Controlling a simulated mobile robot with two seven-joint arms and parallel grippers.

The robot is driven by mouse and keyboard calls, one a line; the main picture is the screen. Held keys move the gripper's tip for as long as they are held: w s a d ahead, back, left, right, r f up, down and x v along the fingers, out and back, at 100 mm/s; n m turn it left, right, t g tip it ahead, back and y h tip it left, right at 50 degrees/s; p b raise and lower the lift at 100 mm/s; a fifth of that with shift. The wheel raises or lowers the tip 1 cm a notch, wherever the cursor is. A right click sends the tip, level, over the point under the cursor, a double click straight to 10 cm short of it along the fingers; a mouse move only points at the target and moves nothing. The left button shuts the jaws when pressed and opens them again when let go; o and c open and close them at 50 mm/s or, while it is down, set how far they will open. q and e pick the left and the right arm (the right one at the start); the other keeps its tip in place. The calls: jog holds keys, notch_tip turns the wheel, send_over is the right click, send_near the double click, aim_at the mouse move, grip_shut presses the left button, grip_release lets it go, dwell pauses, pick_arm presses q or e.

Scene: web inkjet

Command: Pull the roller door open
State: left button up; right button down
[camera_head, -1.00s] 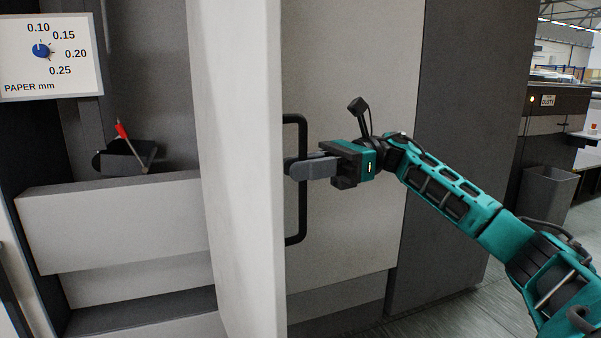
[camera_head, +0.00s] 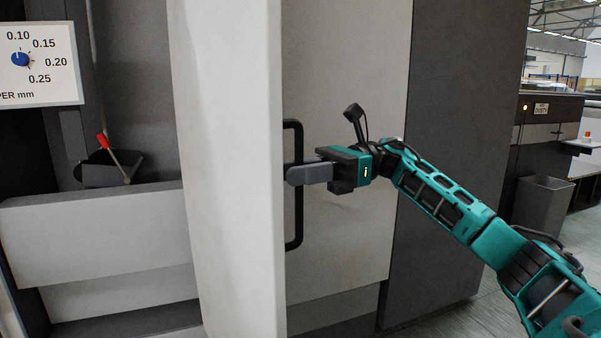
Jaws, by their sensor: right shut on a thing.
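The roller door (camera_head: 228,170) is a tall light grey panel standing swung out from the machine, its edge toward me. Its black bar handle (camera_head: 297,225) is upright on the right side of the panel. My right gripper (camera_head: 300,174) is shut on the handle near its middle, and its fingers hide that part of the bar. My teal right arm comes in from the lower right. My left gripper is not in view.
Left of the door, the open machine bay shows a lever with a red grip (camera_head: 104,142) above a light ledge (camera_head: 100,235). A paper-thickness dial plate (camera_head: 40,62) is at the upper left. A grey bin (camera_head: 543,202) stands at the right, with clear floor near it.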

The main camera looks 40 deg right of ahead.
jog(key=shift+r, duration=0.1)
jog(key=c, duration=1.2)
grip_release()
jog(key=shift+d, duration=0.1)
jog(key=shift+s+d, duration=0.35)
jog(key=shift+d, duration=1.75)
jog(key=shift+s+d, duration=0.4)
jog(key=shift+d, duration=1.65)
jog(key=shift+s+d, duration=0.35)
jog(key=shift+d, duration=1.75)
jog(key=shift+d, duration=0.1)
